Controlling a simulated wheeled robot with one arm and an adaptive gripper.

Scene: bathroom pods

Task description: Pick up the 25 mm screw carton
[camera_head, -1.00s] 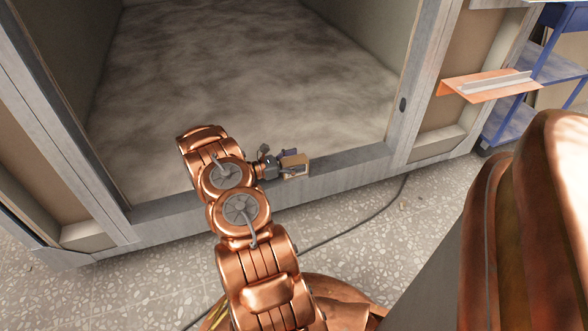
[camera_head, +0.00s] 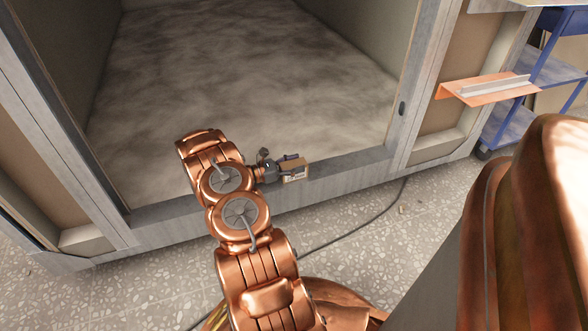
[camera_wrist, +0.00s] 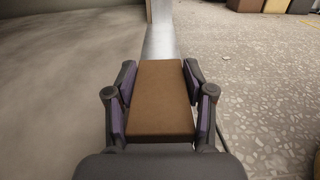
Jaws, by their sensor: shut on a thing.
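The screw carton (camera_wrist: 161,100) is a brown box that lies between the two purple-lined fingers in the wrist view. My gripper (camera_wrist: 161,88) is shut on the carton, with one finger along each side. In the head view my gripper (camera_head: 290,168) reaches the carton from the left. I cannot tell whether the carton touches the sill beneath it. The size print on the carton is not readable.
The grey metal sill (camera_head: 345,174) runs along the pod opening. The pod floor (camera_head: 250,70) behind it is bare. An orange shelf (camera_head: 485,90) and a blue trolley (camera_head: 548,66) stand at the right. A dark cable (camera_head: 375,212) lies on the speckled floor.

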